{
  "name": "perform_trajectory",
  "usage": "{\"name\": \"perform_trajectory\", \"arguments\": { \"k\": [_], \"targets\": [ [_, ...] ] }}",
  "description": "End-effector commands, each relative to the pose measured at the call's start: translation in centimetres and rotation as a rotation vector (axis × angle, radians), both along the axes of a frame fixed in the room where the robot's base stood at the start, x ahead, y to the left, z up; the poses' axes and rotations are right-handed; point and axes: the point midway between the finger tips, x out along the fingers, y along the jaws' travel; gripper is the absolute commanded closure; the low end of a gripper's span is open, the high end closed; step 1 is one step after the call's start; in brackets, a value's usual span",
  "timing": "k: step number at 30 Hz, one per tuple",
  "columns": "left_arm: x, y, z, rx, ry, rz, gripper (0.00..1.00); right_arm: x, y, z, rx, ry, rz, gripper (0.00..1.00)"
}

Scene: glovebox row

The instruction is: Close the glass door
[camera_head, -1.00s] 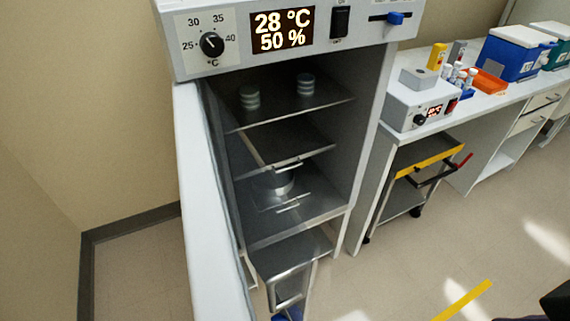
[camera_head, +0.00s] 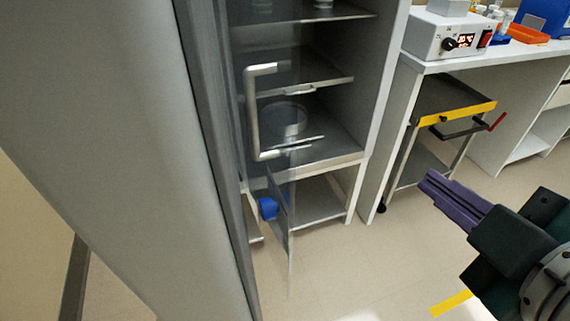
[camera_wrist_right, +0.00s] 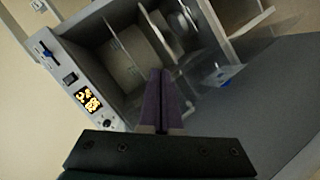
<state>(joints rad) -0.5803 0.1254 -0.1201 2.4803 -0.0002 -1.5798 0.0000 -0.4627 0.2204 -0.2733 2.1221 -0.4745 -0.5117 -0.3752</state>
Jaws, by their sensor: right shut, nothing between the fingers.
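The glass door (camera_head: 282,235) is a see-through pane standing open in front of the cabinet, seen nearly edge-on. A blue knob (camera_head: 268,208) shows at its lower part, and a silver bar handle (camera_head: 253,115) shows higher up. In the right wrist view a blue knob (camera_wrist_right: 224,83) shows right of the fingers. My right gripper (camera_head: 430,185) has purple fingers, shut and empty, right of the door and apart from it. It also shows in the right wrist view (camera_wrist_right: 160,78). My left gripper is out of view.
A large grey outer door (camera_head: 110,130) stands open at the left. The steel-shelved cabinet (camera_head: 385,110) is open behind the glass. A trolley with a yellow edge (camera_head: 458,114) stands under the bench (camera_head: 480,60) at right.

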Motion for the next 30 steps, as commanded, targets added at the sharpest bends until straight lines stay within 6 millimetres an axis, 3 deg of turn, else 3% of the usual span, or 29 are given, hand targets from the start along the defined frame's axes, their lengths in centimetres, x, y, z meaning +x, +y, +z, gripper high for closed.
{"name": "perform_trajectory", "arguments": {
  "k": [1,3,9,12,20,30],
  "targets": [
    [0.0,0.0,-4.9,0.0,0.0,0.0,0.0,0.5,1.1,-4.4,-0.059,-0.067,0.075,1.0],
    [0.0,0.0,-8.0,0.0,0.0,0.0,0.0,0.8,3.0,-6.6,-0.14,-0.168,0.187,1.0],
    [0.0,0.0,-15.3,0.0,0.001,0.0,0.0,-0.4,8.5,-12.5,-0.332,-0.422,0.495,1.0],
    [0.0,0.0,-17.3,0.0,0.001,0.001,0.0,-1.5,10.4,-14.4,-0.387,-0.506,0.606,1.0],
    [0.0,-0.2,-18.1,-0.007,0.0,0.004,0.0,-2.2,12.5,-15.3,-0.429,-0.585,0.706,1.0],
    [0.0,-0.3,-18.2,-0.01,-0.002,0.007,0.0,2.7,16.4,-15.1,-0.428,-0.586,0.701,1.0]
  ]
}}
